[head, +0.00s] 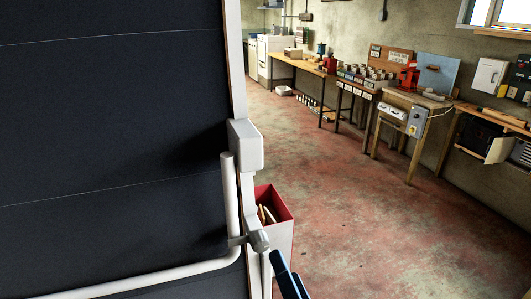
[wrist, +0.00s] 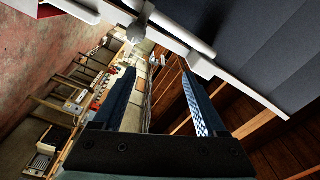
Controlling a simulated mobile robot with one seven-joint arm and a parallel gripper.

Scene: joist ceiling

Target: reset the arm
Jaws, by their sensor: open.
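My gripper (wrist: 157,95) is in the wrist view with its two dark fingers spread apart and nothing between them. In the head view, part of my gripper (head: 288,277) shows as a dark blue piece at the bottom edge, just right of the white latch on a large dark panel. Most of my arm is out of the head view. In the wrist view the room appears tilted, with the wooden joist ceiling at the lower right.
A large dark panel (head: 110,120) with a white frame and bar (head: 150,278) fills the left, close to my gripper. A red-rimmed bin (head: 275,225) stands behind it. Workbenches (head: 412,98) line the far right wall. The reddish floor (head: 350,220) between is open.

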